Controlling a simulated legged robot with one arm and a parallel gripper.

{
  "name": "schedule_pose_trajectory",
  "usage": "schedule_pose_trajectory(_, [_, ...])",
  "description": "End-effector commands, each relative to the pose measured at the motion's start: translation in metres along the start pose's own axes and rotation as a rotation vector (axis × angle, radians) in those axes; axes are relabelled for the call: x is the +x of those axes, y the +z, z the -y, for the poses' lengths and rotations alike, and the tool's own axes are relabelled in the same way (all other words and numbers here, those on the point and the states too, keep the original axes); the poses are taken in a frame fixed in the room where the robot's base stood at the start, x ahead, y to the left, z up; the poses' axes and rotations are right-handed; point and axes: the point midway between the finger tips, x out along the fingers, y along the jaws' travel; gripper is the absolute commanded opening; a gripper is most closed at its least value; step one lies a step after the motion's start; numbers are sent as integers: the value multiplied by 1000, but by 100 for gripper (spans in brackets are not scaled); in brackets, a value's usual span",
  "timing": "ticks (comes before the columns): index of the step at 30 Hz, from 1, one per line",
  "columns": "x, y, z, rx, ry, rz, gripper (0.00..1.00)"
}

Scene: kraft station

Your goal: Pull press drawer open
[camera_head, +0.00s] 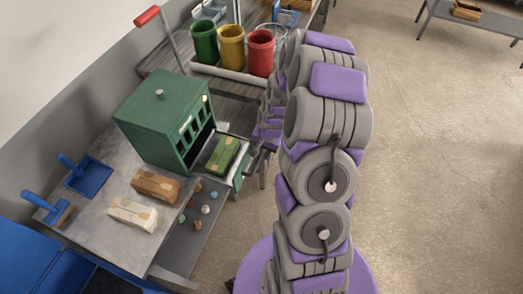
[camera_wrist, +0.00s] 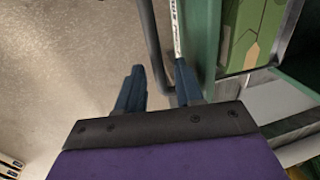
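The press is a dark green box (camera_head: 165,125) on the grey work table, with a red-handled lever (camera_head: 147,16) behind it. Its drawer (camera_head: 238,172) stands out from the right side, and a green block (camera_head: 222,155) lies in it. In the wrist view the drawer's green front (camera_wrist: 207,45) and the block (camera_wrist: 252,35) are at the right. My gripper (camera_head: 262,152) is at the drawer's outer front. In the wrist view its dark blue fingers (camera_wrist: 158,88) are apart, with the grey handle bar (camera_wrist: 152,45) running between them. Contact with the bar is unclear.
Brown (camera_head: 155,185) and whitish (camera_head: 133,213) blocks lie on the table (camera_head: 100,205). Green, yellow and red cups (camera_head: 261,52) stand behind. Small coloured pieces (camera_head: 206,209) lie on a lower shelf.

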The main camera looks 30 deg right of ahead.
Motion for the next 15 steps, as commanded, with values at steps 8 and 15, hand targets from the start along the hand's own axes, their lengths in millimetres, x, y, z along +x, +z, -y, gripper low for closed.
schedule_pose_trajectory(8, [-1,0,0,0,0,0,40])
schedule_pose_trajectory(15, [-25,-1,0,0,-2,-4,40])
